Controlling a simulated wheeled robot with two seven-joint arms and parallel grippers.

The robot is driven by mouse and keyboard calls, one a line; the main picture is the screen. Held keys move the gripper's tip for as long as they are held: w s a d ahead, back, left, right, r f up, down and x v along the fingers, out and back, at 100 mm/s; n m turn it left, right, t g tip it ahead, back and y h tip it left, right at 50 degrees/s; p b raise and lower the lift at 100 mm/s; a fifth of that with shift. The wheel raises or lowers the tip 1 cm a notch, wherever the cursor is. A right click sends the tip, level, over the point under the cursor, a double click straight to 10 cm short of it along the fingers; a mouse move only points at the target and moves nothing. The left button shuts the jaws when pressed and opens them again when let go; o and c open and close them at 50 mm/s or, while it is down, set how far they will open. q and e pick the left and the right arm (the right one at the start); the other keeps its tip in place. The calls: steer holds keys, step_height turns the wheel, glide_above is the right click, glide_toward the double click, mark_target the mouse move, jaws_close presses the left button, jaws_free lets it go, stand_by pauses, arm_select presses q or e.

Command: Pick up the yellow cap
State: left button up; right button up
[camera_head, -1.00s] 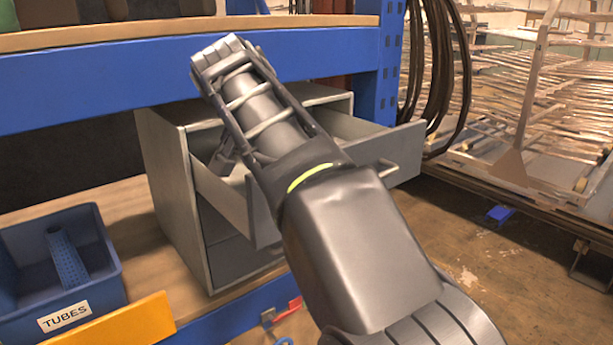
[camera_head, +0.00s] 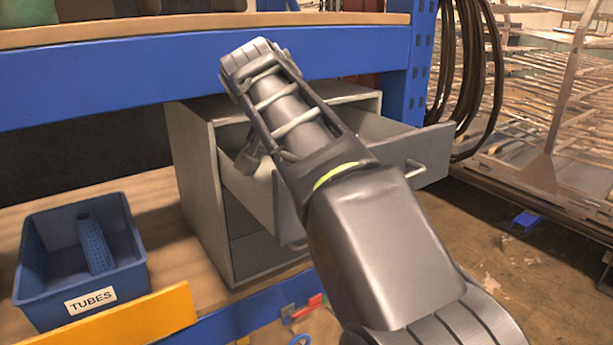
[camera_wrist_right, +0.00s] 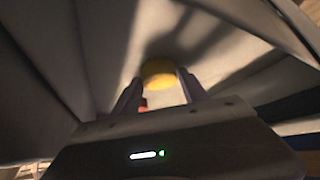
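The yellow cap (camera_wrist_right: 158,73) shows in the right wrist view, at the tips of my right gripper (camera_wrist_right: 160,80). The fingers are apart, one on each side of the cap; I cannot tell whether they touch it. In the head view my right arm bends over the open top drawer (camera_head: 262,202) of a grey cabinet. Its gripper (camera_head: 247,160) reaches down into the drawer, where the cap is hidden behind the drawer front and arm. My left gripper is not in view.
The blue tubes bin (camera_head: 42,290) stands on the wooden shelf left of the grey cabinet (camera_head: 200,190). A blue shelf beam (camera_head: 120,85) runs just above and behind my arm. Blue uprights and hanging cables stand at right. Open floor lies to the right.

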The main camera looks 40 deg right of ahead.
steer(key=c, duration=0.9)
steer(key=shift+r, duration=0.15)
